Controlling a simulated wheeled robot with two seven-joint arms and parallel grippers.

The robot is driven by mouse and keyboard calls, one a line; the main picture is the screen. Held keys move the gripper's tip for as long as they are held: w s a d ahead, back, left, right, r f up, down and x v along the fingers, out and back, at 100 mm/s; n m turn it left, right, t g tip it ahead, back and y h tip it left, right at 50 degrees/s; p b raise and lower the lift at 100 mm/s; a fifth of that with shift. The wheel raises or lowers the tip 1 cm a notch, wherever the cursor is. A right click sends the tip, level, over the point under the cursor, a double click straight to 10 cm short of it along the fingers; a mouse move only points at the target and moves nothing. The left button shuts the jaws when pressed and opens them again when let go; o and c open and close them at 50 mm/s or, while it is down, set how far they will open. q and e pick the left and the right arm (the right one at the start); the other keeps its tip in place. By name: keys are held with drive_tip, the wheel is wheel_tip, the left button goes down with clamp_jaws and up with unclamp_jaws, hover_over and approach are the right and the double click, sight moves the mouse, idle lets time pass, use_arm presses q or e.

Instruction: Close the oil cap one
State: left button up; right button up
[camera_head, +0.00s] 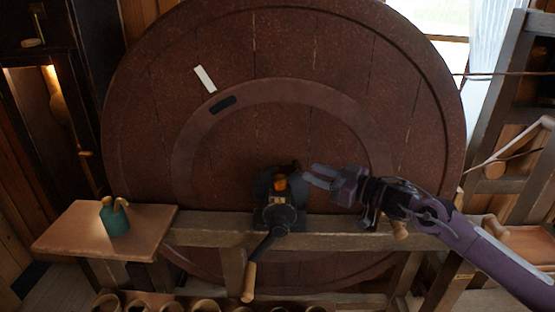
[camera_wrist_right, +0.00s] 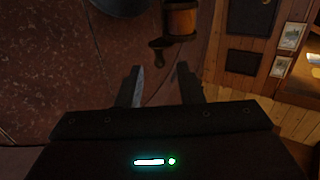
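A dark machine head (camera_head: 279,205) stands on the wooden beam in front of the big wheel, with a small amber-brown oil cup (camera_head: 281,184) at its top. In the right wrist view the cup (camera_wrist_right: 180,20) is copper-brown, near the top edge. A small dark piece (camera_wrist_right: 160,46), perhaps the oil cap, shows just below it; whether it is hinged open I cannot tell. My right gripper (camera_head: 311,177) is right of the cup, pointing left. Its two fingers (camera_wrist_right: 160,80) are apart with nothing between them. My left gripper is not in view.
A large brown wheel (camera_head: 330,60) fills the background. A crank with a wooden handle (camera_head: 249,282) hangs below the machine head. A teal pot (camera_head: 115,218) stands on a wooden board (camera_head: 70,232) at left. Several round containers (camera_head: 205,305) line the bottom edge.

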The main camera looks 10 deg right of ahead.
sight(295, 161)
drive_tip(key=p+x, duration=0.1)
drive_tip(key=x, duration=0.2)
drive_tip(key=r+p+x, duration=0.1)
drive_tip(key=p+x, duration=0.1)
drive_tip(key=x, duration=0.1)
drive_tip(key=shift+w+r, duration=0.15)
drive_tip(key=shift+w+a, duration=0.2)
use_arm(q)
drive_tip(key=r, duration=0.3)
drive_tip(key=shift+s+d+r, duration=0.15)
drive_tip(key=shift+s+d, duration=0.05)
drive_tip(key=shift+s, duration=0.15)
use_arm(e)
clamp_jaws()
